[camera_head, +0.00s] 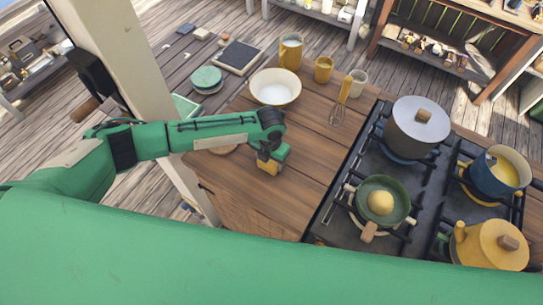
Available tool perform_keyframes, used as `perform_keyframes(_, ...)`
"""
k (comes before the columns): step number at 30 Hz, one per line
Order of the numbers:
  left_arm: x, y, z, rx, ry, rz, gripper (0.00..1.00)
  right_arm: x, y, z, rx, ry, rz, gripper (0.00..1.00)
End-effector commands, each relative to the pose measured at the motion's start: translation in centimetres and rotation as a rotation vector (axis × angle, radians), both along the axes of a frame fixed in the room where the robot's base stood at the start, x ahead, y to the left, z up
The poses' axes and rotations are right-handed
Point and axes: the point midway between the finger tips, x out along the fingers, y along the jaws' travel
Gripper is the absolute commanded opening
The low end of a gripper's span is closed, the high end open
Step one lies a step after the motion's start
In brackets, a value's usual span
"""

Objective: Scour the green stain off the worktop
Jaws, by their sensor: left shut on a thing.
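My left gripper (268,153) reaches in from the left over the wooden worktop (310,160). It is shut on a small green and yellow sponge (268,168), which is down at or just above the wood. I cannot tell whether the sponge touches the surface. No green stain shows on the bare wood; the arm, gripper and sponge hide part of the worktop. My right gripper is not in view.
A white bowl (275,88) stands just behind the gripper. The stove at right holds a grey pot (418,127), green pan (383,200), blue pot (499,171) and yellow pot (490,246).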

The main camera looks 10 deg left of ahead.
Motion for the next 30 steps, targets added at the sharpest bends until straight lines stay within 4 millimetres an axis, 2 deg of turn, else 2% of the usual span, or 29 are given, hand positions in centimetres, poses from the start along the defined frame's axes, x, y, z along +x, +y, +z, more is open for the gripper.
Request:
perform_keyframes(7, 0.0, 0.4, 0.0, 0.001, 0.0, 0.001, 0.43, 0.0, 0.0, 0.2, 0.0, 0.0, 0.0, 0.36)
perform_keyframes(15, -0.6, 2.0, 0.1, 0.002, 0.001, 0.001, 0.43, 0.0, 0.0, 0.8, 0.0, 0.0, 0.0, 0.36)
perform_keyframes(25, -0.6, 2.2, 0.0, 0.0, -0.001, 0.001, 0.43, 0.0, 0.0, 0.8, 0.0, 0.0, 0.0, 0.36)
perform_keyframes(30, -0.8, 2.9, 0.1, 0.0, -0.001, 0.001, 0.43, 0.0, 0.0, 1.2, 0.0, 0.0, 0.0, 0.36)
